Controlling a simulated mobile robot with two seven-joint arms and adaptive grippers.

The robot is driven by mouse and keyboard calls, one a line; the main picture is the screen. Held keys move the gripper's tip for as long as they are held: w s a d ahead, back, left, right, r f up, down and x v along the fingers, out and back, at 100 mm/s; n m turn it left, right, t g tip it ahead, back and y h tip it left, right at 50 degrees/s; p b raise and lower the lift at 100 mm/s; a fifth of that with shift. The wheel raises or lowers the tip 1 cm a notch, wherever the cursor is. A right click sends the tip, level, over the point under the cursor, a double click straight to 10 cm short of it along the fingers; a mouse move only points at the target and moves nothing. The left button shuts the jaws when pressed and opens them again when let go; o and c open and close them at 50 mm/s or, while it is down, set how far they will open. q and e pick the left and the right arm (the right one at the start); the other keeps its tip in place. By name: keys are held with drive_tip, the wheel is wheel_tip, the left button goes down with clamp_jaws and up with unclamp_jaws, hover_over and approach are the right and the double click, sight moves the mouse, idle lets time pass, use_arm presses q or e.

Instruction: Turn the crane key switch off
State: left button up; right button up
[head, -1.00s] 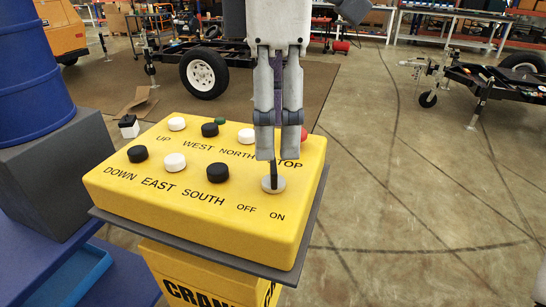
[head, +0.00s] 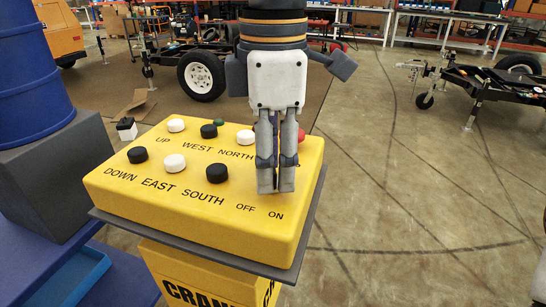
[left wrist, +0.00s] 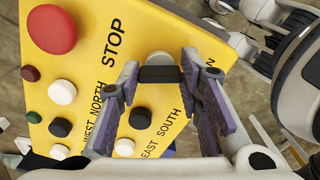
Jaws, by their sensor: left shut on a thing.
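The yellow crane control box (head: 150,205) stands in front of me, with OFF and ON printed near its front right corner. My left gripper (head: 276,190) points down over that corner and hides the key switch in the head view. In the left wrist view, the key switch shows as a black key (left wrist: 160,74) on a round grey base (left wrist: 160,58). The left gripper's fingertips (left wrist: 160,76) are shut on the black key, one on each side. I cannot tell whether the key points to OFF or ON.
Black and white buttons stand on the box close to the left gripper, such as the black SOUTH button (head: 217,173). The red STOP button (left wrist: 52,29) is behind the gripper. A blue barrel (head: 35,75) stands at left; the floor at right is open.

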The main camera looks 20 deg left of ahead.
use_arm(q)
drive_tip(key=shift+n, duration=0.6)
drive_tip(key=o, duration=1.2)
drive_tip(key=shift+c, duration=0.2)
wheel_tip(320, 180, up, 12)
